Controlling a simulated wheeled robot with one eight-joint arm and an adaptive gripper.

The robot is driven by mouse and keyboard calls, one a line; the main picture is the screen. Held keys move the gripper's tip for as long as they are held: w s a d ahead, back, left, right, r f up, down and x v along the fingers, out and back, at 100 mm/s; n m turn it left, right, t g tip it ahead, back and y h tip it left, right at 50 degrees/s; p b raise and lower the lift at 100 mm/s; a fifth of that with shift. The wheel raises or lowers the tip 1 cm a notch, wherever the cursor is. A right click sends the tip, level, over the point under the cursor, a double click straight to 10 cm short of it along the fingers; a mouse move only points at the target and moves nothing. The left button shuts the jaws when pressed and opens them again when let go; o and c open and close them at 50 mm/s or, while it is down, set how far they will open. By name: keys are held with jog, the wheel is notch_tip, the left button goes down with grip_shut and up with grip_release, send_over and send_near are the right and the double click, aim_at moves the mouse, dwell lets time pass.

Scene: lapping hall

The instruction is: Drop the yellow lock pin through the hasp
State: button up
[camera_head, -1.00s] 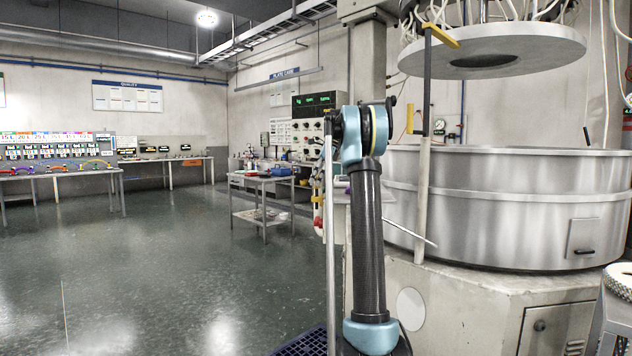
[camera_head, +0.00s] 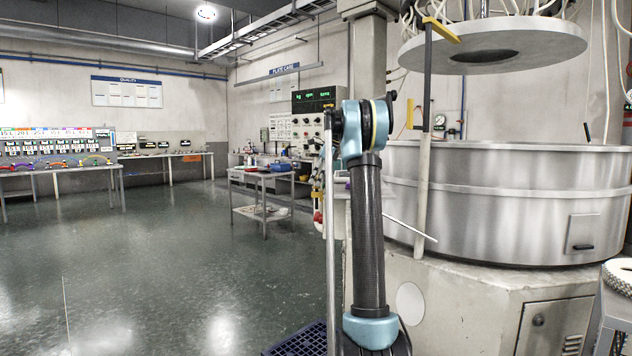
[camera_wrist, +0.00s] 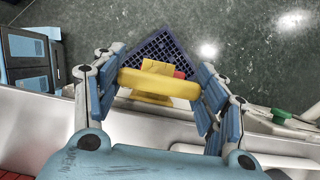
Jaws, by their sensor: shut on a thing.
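In the wrist view my gripper (camera_wrist: 158,88) is shut on a yellow bar (camera_wrist: 160,85), which looks like the lock pin. The bar lies across between the two blue-padded fingers. Just beyond it are another yellow piece (camera_wrist: 155,67) and a small red part (camera_wrist: 180,74). I cannot tell whether these belong to the pin or to the hasp. The bar hides most of what lies behind it, and I cannot make out a hasp opening. In the head view my arm stands in the middle, and the gripper and the pin are out of sight.
A large round steel tub (camera_head: 490,205) on a pale machine base (camera_head: 465,300) stands to the right. A grey ring plate (camera_head: 540,45) hangs above it. A dark blue grid mat (camera_head: 300,340) lies on the floor. The floor at left is open, with benches (camera_head: 55,171) beyond.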

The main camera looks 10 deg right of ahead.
jog(key=shift+f, duration=0.6)
jog(key=o, duration=1.2)
jog(key=shift+r, duration=0.1)
jog(key=v, duration=1.1)
jog(key=shift+d+r, duration=0.2)
jog(key=shift+r, duration=0.1)
